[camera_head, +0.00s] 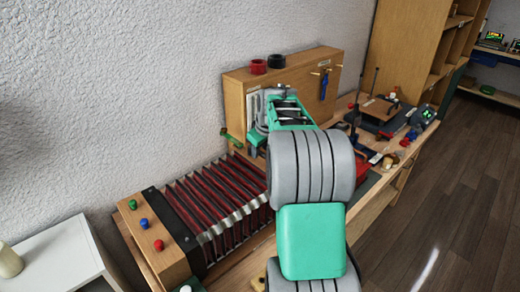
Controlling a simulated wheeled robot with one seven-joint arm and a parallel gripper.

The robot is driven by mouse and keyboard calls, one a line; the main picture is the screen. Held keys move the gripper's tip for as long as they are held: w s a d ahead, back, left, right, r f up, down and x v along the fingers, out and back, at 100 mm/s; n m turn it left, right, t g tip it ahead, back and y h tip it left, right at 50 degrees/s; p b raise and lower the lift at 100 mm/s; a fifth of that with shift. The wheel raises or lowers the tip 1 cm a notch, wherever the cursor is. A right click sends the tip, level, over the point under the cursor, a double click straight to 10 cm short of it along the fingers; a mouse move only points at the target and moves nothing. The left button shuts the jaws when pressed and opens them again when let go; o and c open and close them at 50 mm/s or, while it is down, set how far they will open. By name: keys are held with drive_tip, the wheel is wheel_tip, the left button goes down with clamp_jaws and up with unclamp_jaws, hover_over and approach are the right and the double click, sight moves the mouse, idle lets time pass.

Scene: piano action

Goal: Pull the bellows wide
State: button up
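The bellows (205,200) have dark red and black folds with pale metallic corners along the front edge. They are spread, with visible gaps between the folds. Their left end is a wooden block (150,240) with green, blue and red buttons on top and a black strip beside the folds. The right end of the bellows is hidden behind my grey and green arm. My arm reaches up from the bottom of the view, and its far end is near the upright wooden panel. I cannot make out my fingertips or whether they touch anything.
An upright wooden panel (305,92) stands behind, with a red and a black round item on top and a blue tool hanging on it. Small tools and a device with a green display (426,113) crowd the bench's right. A white cabinet (55,262) stands at lower left. Floor is clear at right.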

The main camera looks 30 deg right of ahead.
drive_tip(key=d+b+v, duration=0.1)
drive_tip(key=v, duration=0.6)
drive_tip(key=shift+s+a+r+b, duration=0.2)
drive_tip(key=shift+a+r+b, duration=0.15)
drive_tip(key=shift+a, duration=0.2)
drive_tip(key=s+a+f, duration=0.1)
drive_tip(key=s+a, duration=0.2)
drive_tip(key=a, duration=0.3)
drive_tip(key=s+a+m+y, duration=0.1)
drive_tip(key=s+a, duration=0.2)
drive_tip(key=a, duration=0.4)
drive_tip(key=s+a+f, duration=0.1)
drive_tip(key=s+a, duration=0.3)
drive_tip(key=a, duration=0.2)
drive_tip(key=s+a+f+m, duration=0.1)
drive_tip(key=s+a+f, duration=0.6)
drive_tip(key=s, duration=0.4)
drive_tip(key=shift+a+g, duration=0.4)
drive_tip(key=shift+a, duration=0.2)
drive_tip(key=shift+s+r, duration=0.1)
drive_tip(key=shift+c, duration=0.3)
